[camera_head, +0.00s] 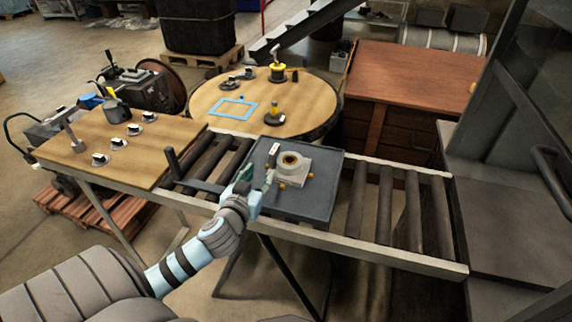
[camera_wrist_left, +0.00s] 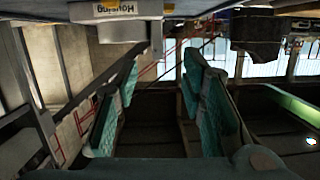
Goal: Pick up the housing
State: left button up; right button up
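The housing (camera_head: 292,167) is a pale block with a round, brass-lined bore on top and small brass-coloured fittings low on its sides. It sits on a dark grey tray (camera_head: 308,207) on the roller conveyor. My left gripper (camera_head: 268,180) is close to the housing's left side. In the left wrist view its two green fingers (camera_wrist_left: 162,65) are spread apart with nothing between them. My right gripper is not in view.
Conveyor rollers (camera_head: 402,212) are bare right of the tray. A wooden table (camera_head: 110,165) with several small parts and tools stands left. A round wooden table (camera_head: 310,100) with a blue square outline and yellow-and-black parts stands behind. A dark handle (camera_head: 185,175) rises left of the tray.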

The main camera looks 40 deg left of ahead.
aim_at(278, 144)
pick_arm(q)
jog(key=w, duration=0.1)
jog(key=w+r, duration=0.1)
jog(key=w+a+t, duration=0.1)
jog(key=shift+w+a+r, duration=0.1)
jog(key=shift+w+r, duration=0.05)
jog(key=shift+r, duration=0.2)
jog(key=x, duration=0.8)
jog(key=f+x, duration=0.1)
jog(key=x, duration=0.3)
jog(key=shift+w+b, duration=0.3)
jog(key=shift+b, duration=0.05)
jog(key=shift+s, duration=0.1)
grip_shut()
jog(key=shift+r, duration=0.15)
